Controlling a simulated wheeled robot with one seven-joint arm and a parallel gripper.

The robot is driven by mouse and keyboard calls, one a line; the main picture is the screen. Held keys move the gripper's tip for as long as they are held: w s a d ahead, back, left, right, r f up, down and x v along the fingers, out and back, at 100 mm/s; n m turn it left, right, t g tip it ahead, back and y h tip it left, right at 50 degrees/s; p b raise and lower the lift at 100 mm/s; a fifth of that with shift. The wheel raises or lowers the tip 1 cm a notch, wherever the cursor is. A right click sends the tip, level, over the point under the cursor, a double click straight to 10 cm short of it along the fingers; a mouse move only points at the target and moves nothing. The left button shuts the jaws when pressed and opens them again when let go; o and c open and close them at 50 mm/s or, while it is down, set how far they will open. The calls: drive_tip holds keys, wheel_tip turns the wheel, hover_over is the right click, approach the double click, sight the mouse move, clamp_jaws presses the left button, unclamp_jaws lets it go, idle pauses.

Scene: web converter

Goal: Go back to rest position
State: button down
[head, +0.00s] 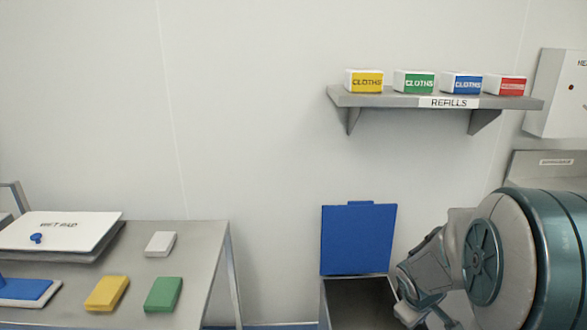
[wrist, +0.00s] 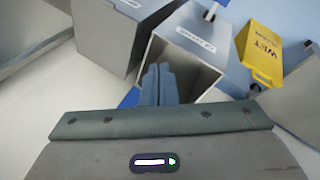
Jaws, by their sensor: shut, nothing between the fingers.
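My gripper is in the wrist view (wrist: 158,70), its two dark fingers pressed together with nothing between them. It points toward a grey open-topped bin (wrist: 187,50) with a white label. In the head view my arm fills the lower right, and its end is beside a grey bin (head: 358,303) whose blue lid (head: 358,238) stands upright and open. The fingertips are not clearly visible in the head view.
A wall shelf (head: 400,98) holds several cloth boxes. A yellow wet-floor sign (wrist: 262,52) stands right of the bin in the wrist view.

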drive_tip(key=s+a+r+m+y+p, duration=0.1)
drive_tip(key=s+a+r+m+p, duration=0.2)
drive_tip(key=s+a+r, duration=0.4)
drive_tip(key=s+a+r+m+y+p, duration=0.2)
drive_tip(key=s+a+r+p, duration=0.3)
drive_tip(key=s+r, duration=0.3)
wheel_tip(320, 180, up, 5)
drive_tip(key=shift+s+a+f+m+g+y+p, duration=0.15)
drive_tip(key=shift+s+a+m+g+y+p, duration=0.25)
drive_tip(key=shift+a, duration=0.45)
drive_tip(key=shift+w, duration=0.1)
